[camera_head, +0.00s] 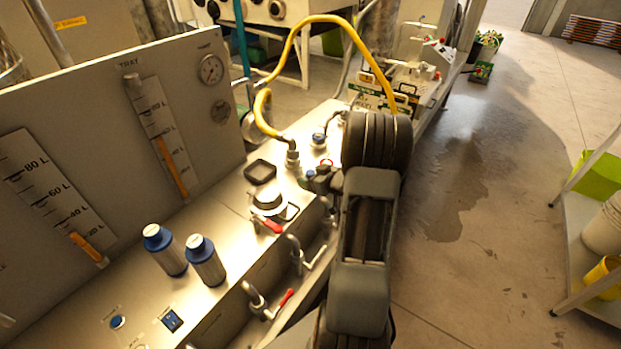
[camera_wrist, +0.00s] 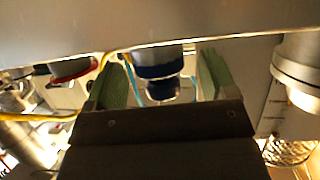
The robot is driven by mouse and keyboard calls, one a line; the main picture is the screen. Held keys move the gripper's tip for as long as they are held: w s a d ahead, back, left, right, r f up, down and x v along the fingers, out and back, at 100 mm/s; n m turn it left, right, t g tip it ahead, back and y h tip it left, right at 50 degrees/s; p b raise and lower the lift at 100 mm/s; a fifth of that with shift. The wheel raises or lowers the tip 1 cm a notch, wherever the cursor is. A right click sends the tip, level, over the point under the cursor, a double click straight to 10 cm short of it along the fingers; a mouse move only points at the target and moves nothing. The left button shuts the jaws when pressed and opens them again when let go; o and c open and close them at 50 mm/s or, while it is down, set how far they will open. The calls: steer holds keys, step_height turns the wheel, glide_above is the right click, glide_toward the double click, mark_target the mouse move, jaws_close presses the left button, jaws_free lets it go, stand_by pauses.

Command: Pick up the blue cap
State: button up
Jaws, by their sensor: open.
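The blue cap (camera_wrist: 158,70) shows in the wrist view as a dark blue round piece on a pale fitting, with a shiny part next to it. It sits between the two green finger pads of my gripper (camera_wrist: 160,75). The gripper is open, with a visible gap on each side of the cap. In the head view my gripper (camera_head: 310,177) is low over the metal panel, beside the yellow hose's fitting. There the cap is mostly hidden by the gripper.
Two bottles with blue tops (camera_head: 158,238) (camera_head: 200,246) stand at the left.

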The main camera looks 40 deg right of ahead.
steer(key=shift+w+a+f, duration=0.1)
steer(key=shift+w+f, duration=0.1)
steer(key=shift+w, duration=0.2)
steer(key=shift+c, duration=0.3)
steer(key=c, duration=1)
steer(key=shift+r, duration=0.1)
